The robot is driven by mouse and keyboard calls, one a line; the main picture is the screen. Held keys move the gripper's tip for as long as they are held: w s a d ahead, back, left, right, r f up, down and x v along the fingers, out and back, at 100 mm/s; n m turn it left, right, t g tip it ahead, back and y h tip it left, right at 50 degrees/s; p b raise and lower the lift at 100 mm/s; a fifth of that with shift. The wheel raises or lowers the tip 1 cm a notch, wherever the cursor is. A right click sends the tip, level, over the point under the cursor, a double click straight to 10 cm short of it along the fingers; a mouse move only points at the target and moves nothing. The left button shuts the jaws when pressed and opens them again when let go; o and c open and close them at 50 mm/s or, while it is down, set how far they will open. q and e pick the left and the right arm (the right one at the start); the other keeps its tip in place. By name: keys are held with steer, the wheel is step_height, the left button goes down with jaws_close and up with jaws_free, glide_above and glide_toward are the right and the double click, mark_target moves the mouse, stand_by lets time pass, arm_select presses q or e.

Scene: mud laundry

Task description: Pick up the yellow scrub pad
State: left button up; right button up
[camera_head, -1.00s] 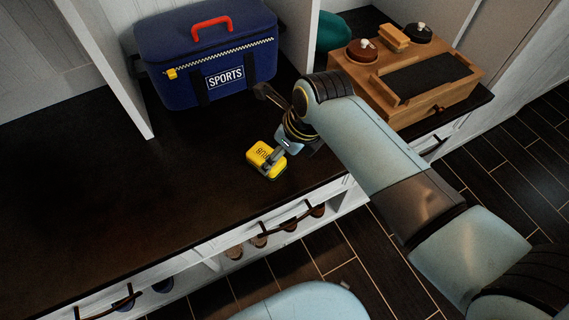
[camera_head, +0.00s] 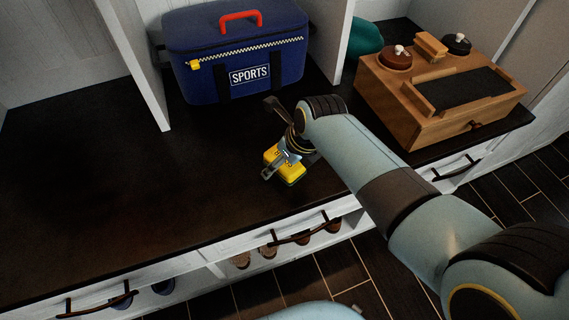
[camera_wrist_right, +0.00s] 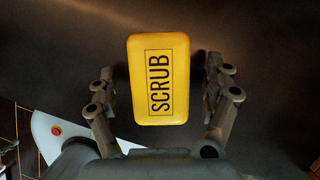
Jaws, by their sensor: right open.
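The yellow scrub pad (camera_head: 291,176) lies on the dark bench top, near its front edge, partly covered by my right gripper in the head view. In the right wrist view the pad (camera_wrist_right: 159,80) shows whole, with the word SCRUB on its top. My right gripper (camera_head: 279,166) is open above the pad, pointing down. In the right wrist view its two fingers (camera_wrist_right: 160,88) stand to the left and right of the pad, with a gap on each side. My left gripper is not in view.
A blue SPORTS bag (camera_head: 240,55) stands behind the pad. A wooden box (camera_head: 432,95) with lidded pots on top stands to the right. The dark bench top (camera_head: 90,170) is clear on the left. Drawer handles (camera_head: 305,229) line the white front below.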

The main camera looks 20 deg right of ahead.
steer(key=shift+f, duration=0.2)
stand_by(0.6)
steer(key=shift+c, duration=0.4)
steer(key=shift+s+a+f, duration=0.1)
steer(key=shift+s, duration=0.1)
steer(key=c, duration=1.2)
